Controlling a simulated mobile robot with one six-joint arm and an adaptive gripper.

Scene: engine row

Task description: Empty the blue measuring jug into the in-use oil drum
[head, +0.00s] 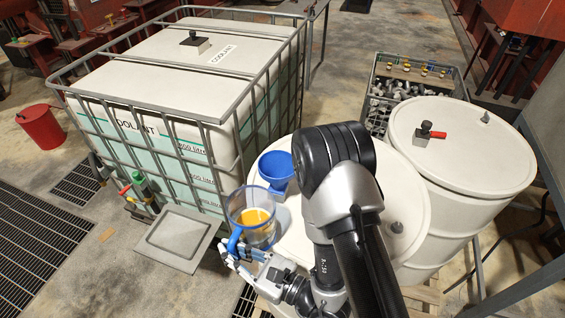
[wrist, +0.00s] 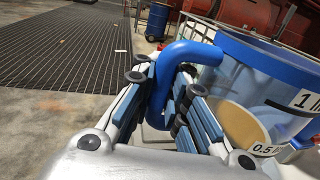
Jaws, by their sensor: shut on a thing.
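The blue measuring jug (head: 252,217) is clear with a blue rim and handle, and holds amber liquid. My gripper (head: 243,255) is shut on its blue handle, which also shows between the fingers in the wrist view (wrist: 172,85). The jug is roughly upright in front of the near white drum (head: 405,215). A blue funnel (head: 276,168) stands at that drum's left side, just behind the jug. A second white drum (head: 460,140) stands to the right, with a red-handled fitting on its lid. My arm hides much of the near drum's top. I cannot tell which drum is in use.
A caged white coolant tank (head: 160,70) stands at the left, close to the funnel. A grey drip tray (head: 180,238) lies below its valve. A red bucket (head: 42,127) and floor grates are at far left.

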